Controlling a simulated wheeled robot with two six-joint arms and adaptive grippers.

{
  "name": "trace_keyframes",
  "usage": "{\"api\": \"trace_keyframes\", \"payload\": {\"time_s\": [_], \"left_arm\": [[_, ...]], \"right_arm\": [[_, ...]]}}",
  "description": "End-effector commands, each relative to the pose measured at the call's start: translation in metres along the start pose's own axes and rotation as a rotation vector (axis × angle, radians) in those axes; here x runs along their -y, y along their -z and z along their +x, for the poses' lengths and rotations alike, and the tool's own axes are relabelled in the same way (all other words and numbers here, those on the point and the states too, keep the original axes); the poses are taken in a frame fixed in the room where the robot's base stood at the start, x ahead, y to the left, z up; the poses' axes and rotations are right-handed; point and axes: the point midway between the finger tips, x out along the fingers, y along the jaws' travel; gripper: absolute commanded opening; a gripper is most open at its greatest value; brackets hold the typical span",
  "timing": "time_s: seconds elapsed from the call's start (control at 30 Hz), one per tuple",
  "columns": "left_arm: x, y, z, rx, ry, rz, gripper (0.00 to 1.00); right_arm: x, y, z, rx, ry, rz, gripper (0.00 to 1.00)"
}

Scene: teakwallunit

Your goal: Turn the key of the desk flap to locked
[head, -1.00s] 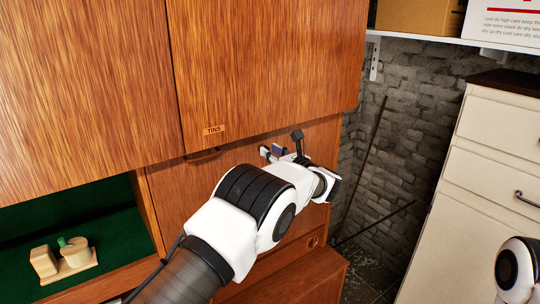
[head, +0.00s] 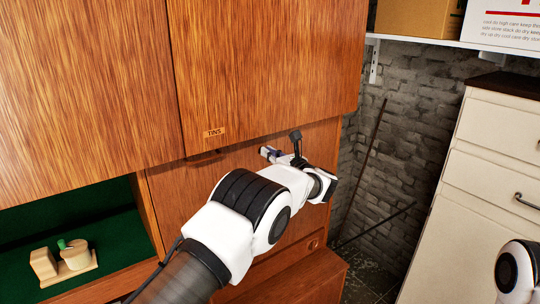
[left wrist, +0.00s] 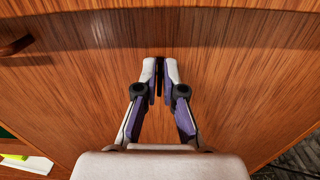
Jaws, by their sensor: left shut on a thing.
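The desk flap (head: 172,195) is an upright brown wood panel below the upper cabinet doors. It fills most of the left wrist view (left wrist: 245,85). My left gripper (head: 266,152) is at the upper part of the flap. In the left wrist view its fingertips (left wrist: 160,70) are shut on a thin dark piece, the key (left wrist: 159,78), at the flap's face. The fingers hide most of the key, so I cannot tell its angle or see the lock. My right gripper is out of view; only part of my right arm shows at the lower right.
The upper cabinet door (head: 260,70) with a "TINS" label (head: 214,132) overhangs the flap. A green-lined niche (head: 105,235) with a small wooden item (head: 75,255) is at left. A white drawer unit (head: 500,140) stands at right, past a grey brick wall (head: 400,120).

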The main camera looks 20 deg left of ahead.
Motion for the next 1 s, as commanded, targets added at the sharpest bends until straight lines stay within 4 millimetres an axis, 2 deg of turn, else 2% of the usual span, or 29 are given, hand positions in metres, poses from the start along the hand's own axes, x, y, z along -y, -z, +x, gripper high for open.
{"api": "trace_keyframes", "payload": {"time_s": [0.27,0.5,1.0], "left_arm": [[0.001,0.003,0.001,0.001,-0.001,0.167,0.0],[0.003,0.003,0.001,0.0,-0.001,0.384,0.0],[0.005,0.002,0.001,-0.001,-0.001,0.861,0.0]], "right_arm": [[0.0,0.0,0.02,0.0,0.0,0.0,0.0],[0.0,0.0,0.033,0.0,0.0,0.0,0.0],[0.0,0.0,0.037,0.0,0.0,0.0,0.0]]}}
